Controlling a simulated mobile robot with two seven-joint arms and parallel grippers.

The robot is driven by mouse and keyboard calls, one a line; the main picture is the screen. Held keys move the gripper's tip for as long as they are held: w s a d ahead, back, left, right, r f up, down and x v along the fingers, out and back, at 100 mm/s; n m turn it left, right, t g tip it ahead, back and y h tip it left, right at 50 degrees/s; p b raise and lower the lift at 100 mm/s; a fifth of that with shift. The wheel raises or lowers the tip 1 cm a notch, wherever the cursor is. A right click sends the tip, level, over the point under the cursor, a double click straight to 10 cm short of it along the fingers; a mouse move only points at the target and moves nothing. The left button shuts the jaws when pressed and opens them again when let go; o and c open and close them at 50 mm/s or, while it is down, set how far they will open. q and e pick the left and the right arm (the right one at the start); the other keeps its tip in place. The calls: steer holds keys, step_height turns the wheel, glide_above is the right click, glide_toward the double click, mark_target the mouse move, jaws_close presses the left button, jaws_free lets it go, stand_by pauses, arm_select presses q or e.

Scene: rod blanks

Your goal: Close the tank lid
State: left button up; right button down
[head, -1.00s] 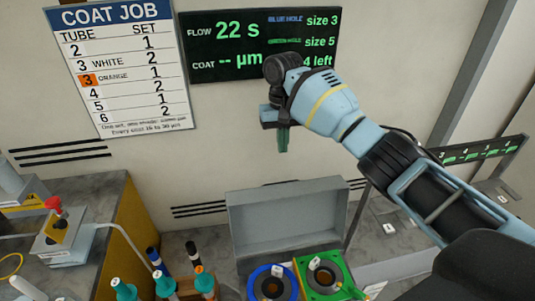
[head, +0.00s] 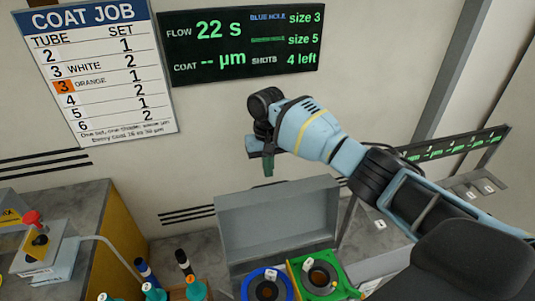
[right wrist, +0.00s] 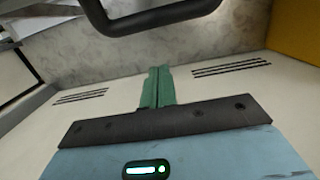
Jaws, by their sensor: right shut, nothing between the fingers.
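The grey tank lid (head: 272,217) stands open and upright in the head view, behind the blue ring (head: 267,285) and the green ring (head: 320,278) of the tank. My right gripper (head: 268,168) has green fingers that point down. It shows just above the lid's top edge in the picture; I cannot tell whether it is in front of or behind the lid. The fingers are shut and empty; they also show together in the right wrist view (right wrist: 156,87). My left gripper is not in view.
A counter (head: 60,240) at left holds a device with a red knob (head: 32,219). Several capped bottles (head: 153,292) stand left of the tank. A dark display (head: 240,45) and a job chart (head: 97,70) hang on the wall. A dark curved bar (right wrist: 150,18) crosses the top of the wrist view.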

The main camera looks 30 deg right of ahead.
arm_select(q)
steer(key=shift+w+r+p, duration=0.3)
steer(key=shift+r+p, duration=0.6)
steer(key=shift+p, duration=0.05)
arm_select(e)
steer(key=s, duration=0.2)
steer(key=s+a+r, duration=0.1)
steer(key=shift+s, duration=0.3)
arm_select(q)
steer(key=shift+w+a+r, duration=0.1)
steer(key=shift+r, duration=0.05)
